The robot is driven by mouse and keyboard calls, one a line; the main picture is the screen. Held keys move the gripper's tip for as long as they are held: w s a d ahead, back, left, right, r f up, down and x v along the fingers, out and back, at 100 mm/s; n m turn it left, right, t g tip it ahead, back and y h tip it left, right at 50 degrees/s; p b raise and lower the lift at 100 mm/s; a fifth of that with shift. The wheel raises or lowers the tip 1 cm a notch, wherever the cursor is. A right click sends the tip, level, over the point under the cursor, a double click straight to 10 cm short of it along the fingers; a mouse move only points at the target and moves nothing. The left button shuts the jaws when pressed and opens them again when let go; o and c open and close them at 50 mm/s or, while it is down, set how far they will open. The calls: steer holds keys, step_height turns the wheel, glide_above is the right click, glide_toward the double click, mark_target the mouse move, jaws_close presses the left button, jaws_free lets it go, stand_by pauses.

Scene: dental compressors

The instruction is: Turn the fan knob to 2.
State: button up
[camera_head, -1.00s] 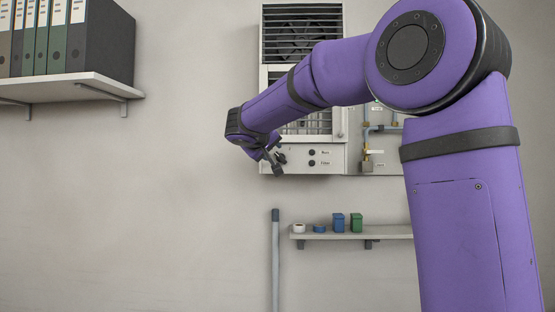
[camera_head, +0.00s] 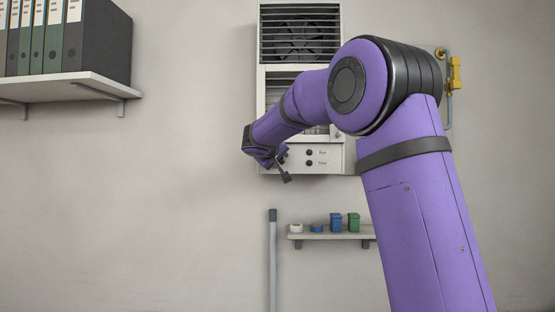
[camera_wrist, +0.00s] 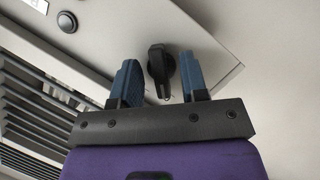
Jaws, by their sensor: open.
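The fan knob (camera_wrist: 160,65) is a black pointer knob on the pale front panel of the wall fan unit, seen in the wrist view. My gripper (camera_wrist: 158,72) is open, with one blue-grey finger on each side of the knob. The fingers look apart from the knob; I cannot tell how deep they reach around it. In the head view my gripper (camera_head: 279,168) is at the lower left of the fan unit (camera_head: 348,155), and the knob is hidden there. I cannot read any number marks around the knob.
A small shelf (camera_head: 330,236) with several small items is below. A grey pole (camera_head: 272,258) stands left of it. A binder shelf (camera_head: 70,84) is at upper left. Yellow pipe fittings (camera_head: 455,74) are at right.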

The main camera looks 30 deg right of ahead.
jaws_close()
steer(key=shift+m, duration=0.3)
steer(key=m+t+y, duration=0.1)
steer(key=m+y, duration=0.1)
steer(key=m, duration=0.1)
steer(key=m+t+y, duration=0.1)
steer(key=m+y, duration=0.1)
steer(key=m, duration=0.2)
steer(key=m+t+y, duration=0.2)
steer(key=m, duration=0.2)
steer(key=shift+s+d+y, duration=0.1)
steer(key=shift+d+y, duration=0.05)
steer(key=shift+y, duration=0.15)
stand_by(0.3)
steer(key=shift+m+t, duration=0.3)
steer(key=shift+m, duration=0.2)
jaws_free()
